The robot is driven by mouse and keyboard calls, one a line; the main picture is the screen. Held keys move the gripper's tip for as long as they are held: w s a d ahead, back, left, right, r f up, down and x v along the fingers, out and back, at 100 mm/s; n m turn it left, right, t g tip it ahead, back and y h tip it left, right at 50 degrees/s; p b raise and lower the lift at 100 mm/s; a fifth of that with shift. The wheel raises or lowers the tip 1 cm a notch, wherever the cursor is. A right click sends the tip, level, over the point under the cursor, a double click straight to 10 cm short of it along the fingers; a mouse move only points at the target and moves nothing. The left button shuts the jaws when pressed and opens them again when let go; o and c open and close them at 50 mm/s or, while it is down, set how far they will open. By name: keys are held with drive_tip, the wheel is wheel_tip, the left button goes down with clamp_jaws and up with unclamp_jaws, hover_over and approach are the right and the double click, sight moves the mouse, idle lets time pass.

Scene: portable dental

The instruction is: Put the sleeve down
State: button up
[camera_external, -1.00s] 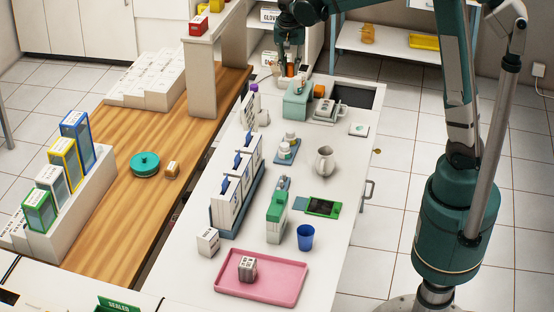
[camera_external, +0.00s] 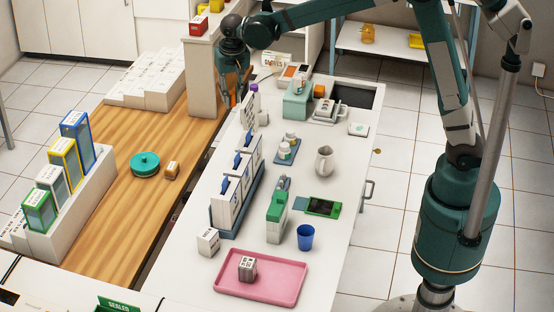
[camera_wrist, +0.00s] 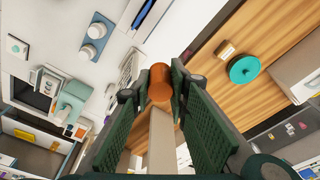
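The sleeve appears to be the orange-brown cylinder (camera_wrist: 160,84) between my fingertips in the wrist view. My gripper (camera_wrist: 155,90) is shut on it, with one finger pad on each side. In the external view my gripper (camera_external: 230,92) hangs at the back, beside the white upright of the raised shelf, near the gap between the wooden counter (camera_external: 190,128) and the white counter (camera_external: 345,185). Only a small orange bit of the sleeve (camera_external: 229,101) shows there. It looks held above the surfaces; the exact height cannot be told.
The shelf upright (camera_external: 202,80) stands close to my gripper's left. A purple-capped bottle (camera_external: 254,88) and white boxes in a rack (camera_external: 232,190) are nearby on the white counter.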

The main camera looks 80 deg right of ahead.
drive_tip(key=a+n+y, duration=0.1)
drive_tip(key=a+n, duration=1)
drive_tip(key=a, duration=4.6)
wheel_tip(320, 180, down, 19)
drive_tip(key=shift+s+r+t, duration=0.2)
drive_tip(key=shift+s+t, duration=0.15)
drive_tip(key=shift+t, duration=0.05)
drive_tip(key=shift+f, duration=3.1)
drive_tip(key=shift+f, duration=0.1)
